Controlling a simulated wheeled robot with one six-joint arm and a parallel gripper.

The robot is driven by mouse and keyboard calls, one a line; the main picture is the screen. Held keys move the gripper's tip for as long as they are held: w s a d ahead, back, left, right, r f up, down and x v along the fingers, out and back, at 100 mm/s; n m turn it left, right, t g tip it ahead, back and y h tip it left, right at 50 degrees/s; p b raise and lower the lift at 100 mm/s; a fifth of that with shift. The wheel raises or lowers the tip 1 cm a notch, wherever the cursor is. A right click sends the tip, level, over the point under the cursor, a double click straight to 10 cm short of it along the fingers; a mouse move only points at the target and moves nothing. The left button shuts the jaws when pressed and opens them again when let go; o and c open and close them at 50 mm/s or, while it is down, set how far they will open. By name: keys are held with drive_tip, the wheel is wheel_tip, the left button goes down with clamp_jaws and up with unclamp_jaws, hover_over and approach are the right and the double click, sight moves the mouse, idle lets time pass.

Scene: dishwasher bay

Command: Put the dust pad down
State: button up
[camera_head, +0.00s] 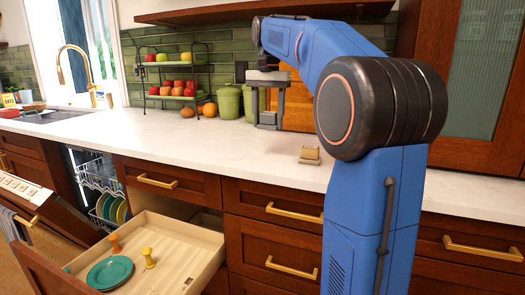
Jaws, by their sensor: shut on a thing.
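My gripper (268,119) hangs fingers-down over the back of the white counter, in front of the green canisters. It is shut on a small grey thing at the fingertips, which I take to be the dust pad; its outline is hard to make out against the grey fingers. I cannot tell whether the held thing touches the counter.
A small tan block (310,155) sits on the white counter (200,140), right of my gripper. A two-tier fruit rack (172,85) and green canisters (228,101) stand behind. Below, an open drawer (190,245) holds a teal plate (110,272). The counter's front middle is clear.

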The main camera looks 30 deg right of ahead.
sight(267, 158)
drive_tip(key=shift+w+d+f, duration=0.1)
drive_tip(key=shift+w+f, duration=0.15)
drive_tip(key=shift+f, duration=4.75)
drive_tip(key=shift+f, duration=0.1)
drive_tip(key=o, duration=1.4)
wheel_tip(267, 158, up, 12)
drive_tip(key=shift+r, duration=0.15)
